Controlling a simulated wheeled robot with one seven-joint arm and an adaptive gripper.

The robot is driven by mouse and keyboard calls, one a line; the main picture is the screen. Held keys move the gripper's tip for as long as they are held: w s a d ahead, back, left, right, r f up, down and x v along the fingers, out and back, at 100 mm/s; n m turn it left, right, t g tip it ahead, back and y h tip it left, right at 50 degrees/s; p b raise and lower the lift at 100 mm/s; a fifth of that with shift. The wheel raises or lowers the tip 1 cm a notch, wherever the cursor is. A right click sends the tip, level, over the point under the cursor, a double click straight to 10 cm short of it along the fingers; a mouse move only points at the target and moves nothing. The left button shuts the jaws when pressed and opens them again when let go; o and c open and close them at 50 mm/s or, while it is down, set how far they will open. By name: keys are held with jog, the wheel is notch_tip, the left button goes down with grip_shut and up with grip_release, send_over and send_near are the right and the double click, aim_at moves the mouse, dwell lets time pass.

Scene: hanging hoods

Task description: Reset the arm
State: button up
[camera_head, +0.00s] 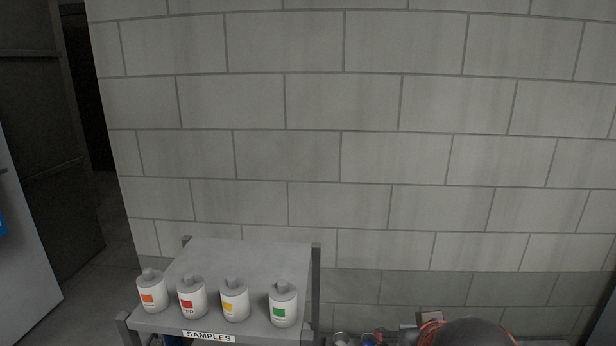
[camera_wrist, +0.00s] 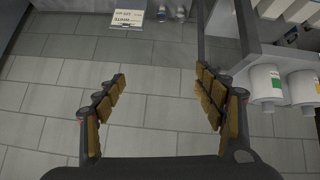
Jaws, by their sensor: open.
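My gripper (camera_wrist: 162,76) is open in the wrist view, with its tan-padded fingers wide apart. Nothing is between them, and bare floor tiles (camera_wrist: 150,110) show through the gap. The right finger is near a shelf stand at the right of the view but does not hold anything there. In the head view the gripper's fingers cannot be made out.
A grey stand (camera_head: 240,262) labelled SAMPLES carries white bottles with orange (camera_head: 151,294), red (camera_head: 191,300), yellow (camera_head: 234,304) and green (camera_head: 283,308) labels. White containers (camera_wrist: 266,86) show on its side in the wrist view. A block wall (camera_head: 350,150) stands behind.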

jog(key=s+f+g+y+b, duration=0.1)
jog(key=s+f+g, duration=0.1)
jog(key=s+f, duration=0.35)
jog(key=s+f+g, duration=0.1)
jog(key=s+f, duration=0.1)
jog(key=s, duration=0.7)
notch_tip(320, 180, down, 28)
jog(key=w+b, duration=0.1)
jog(key=b, duration=2.7)
jog(key=shift+r, duration=0.15)
